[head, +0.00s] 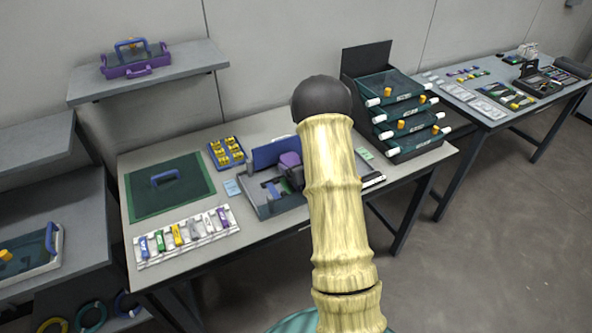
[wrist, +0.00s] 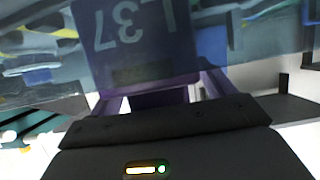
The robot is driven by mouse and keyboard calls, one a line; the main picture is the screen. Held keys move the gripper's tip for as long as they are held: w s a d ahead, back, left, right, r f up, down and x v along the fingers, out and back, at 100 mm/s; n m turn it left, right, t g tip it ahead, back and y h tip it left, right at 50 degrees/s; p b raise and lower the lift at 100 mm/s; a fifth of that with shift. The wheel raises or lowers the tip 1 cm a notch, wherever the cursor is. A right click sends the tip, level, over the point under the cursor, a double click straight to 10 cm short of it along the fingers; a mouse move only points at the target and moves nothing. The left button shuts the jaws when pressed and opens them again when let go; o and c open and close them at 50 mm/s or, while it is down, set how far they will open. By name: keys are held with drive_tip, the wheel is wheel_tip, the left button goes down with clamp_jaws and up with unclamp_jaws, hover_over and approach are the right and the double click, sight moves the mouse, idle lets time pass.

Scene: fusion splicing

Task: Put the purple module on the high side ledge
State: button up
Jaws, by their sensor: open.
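A small purple block (head: 290,158) shows beside my arm, over the grey device on the table. In the wrist view, a dark purple-blue panel (wrist: 135,40) marked "L37", upside down, is close in front of my gripper (wrist: 160,97), with purple edges near the dark palm. My gripper is open; whether it touches the panel I cannot tell. In the head view my arm hides the gripper. Which purple thing is the module is unclear.
The table holds a green mat (head: 140,213) with a blue handle, a rack of coloured pieces (head: 190,240), a yellow-filled blue tray (head: 228,152) and the grey device (head: 257,205). A rack of stacked trays (head: 405,110) stands at the right. A lower shelf (head: 35,150) is left of the ledge.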

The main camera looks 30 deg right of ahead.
drive_tip(key=shift+c, duration=0.2)
idle(0.3)
drive_tip(key=c, duration=1.3)
drive_tip(key=shift+o, duration=0.2)
wheel_tip(320, 180, up, 18)
drive_tip(key=p, duration=0.1)
